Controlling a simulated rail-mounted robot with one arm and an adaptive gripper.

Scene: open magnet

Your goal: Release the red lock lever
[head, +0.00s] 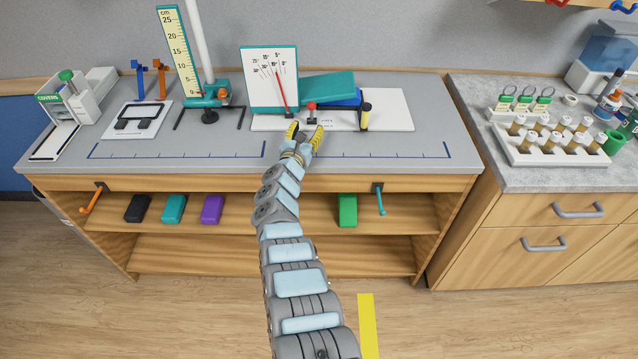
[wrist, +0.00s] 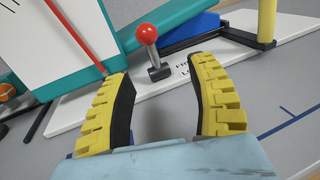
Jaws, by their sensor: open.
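The red lock lever (head: 311,107) stands on the white base plate (head: 390,110) of the tilt device; its round red knob sits on a short grey stem. It also shows in the wrist view (wrist: 147,34), where the stem rises from a dark foot beside partly hidden lettering. My gripper (head: 304,131) is just in front of the lever. In the wrist view my gripper (wrist: 163,85) has its two yellow fingers spread apart with nothing between them. The lever lies beyond the fingertips, between them in the picture, and appears untouched.
A scale board (head: 262,75) with a red pointer stands left of the lever. The grey bench top (head: 225,145) in front is mostly clear.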

